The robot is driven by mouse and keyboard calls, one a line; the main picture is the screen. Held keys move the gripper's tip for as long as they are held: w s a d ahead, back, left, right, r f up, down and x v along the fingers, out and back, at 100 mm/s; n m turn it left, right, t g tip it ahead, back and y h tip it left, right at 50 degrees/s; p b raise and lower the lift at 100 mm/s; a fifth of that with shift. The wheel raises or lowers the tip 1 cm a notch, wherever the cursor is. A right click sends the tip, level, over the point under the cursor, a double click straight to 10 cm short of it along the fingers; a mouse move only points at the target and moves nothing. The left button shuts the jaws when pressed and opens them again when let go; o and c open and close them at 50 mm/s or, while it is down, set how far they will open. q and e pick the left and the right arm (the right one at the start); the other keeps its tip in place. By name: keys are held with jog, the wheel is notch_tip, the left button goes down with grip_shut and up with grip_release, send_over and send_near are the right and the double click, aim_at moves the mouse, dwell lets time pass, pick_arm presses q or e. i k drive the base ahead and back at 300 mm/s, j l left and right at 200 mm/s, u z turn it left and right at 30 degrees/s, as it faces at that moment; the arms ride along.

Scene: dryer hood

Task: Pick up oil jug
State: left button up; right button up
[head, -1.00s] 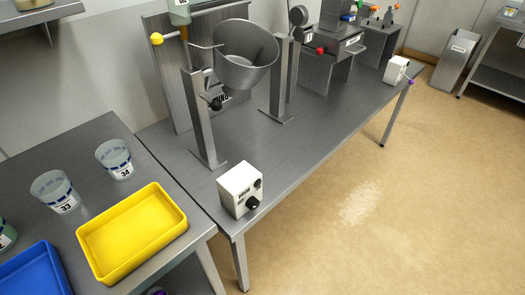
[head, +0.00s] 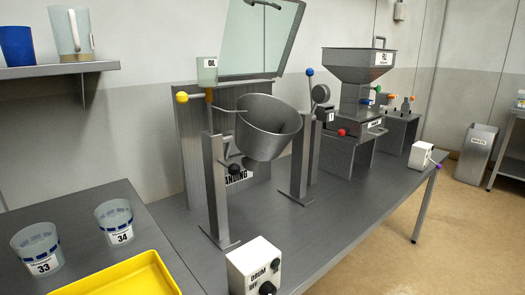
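A pale, translucent jug with a white handle (head: 71,33) stands upright on the wall shelf at the upper left in the head view. No label can be read on it. A small greenish, clear vessel (head: 207,71) with a label that seems to read "OIL" sits above a yellow fitting beside the tilted metal drum (head: 267,128). Neither of my grippers shows in the head view.
A blue container (head: 17,45) stands beside the jug on the shelf (head: 50,70). Below, cups 33 (head: 37,250) and 34 (head: 114,221) and a yellow tray (head: 120,278) sit on the left table. A white drum switch box (head: 254,266) stands on the machine table's front edge.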

aim_at(74, 35)
jog(key=u, duration=1.3)
